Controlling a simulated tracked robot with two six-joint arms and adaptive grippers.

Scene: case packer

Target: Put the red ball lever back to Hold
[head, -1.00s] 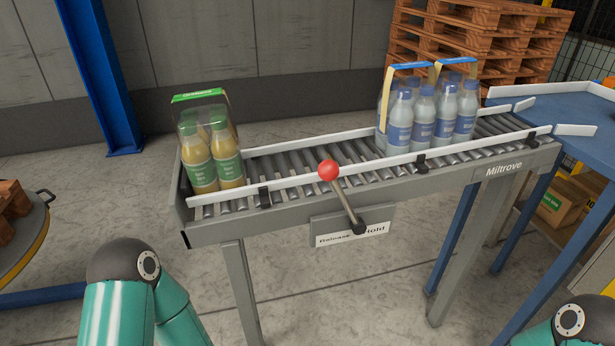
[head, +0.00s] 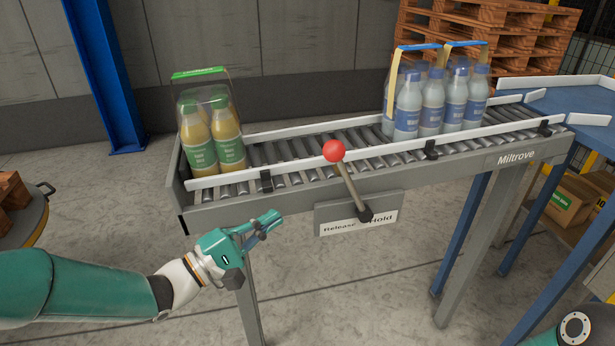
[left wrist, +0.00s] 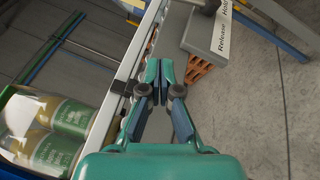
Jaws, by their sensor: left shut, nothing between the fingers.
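The red ball lever (head: 334,151) stands on the front side of the roller conveyor in the head view. Its rod runs from a dark pivot (head: 365,215) up and to the left, toward the Release side of the plate (head: 345,229) marked Release and Hold. My left gripper (head: 274,218) is shut and empty, in front of the conveyor, to the left of the plate and below the ball, apart from the lever. In the left wrist view, the shut fingers (left wrist: 158,68) point toward the conveyor edge and the plate (left wrist: 208,35); the red ball is out of that view. My right gripper is not in view.
A pack of yellow bottles (head: 211,135) stands at the conveyor's left end. A pack of blue-labelled bottles (head: 435,98) stands further right on the rollers. White guide rails (head: 300,170) line the conveyor. A blue table (head: 560,103) joins its right end.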

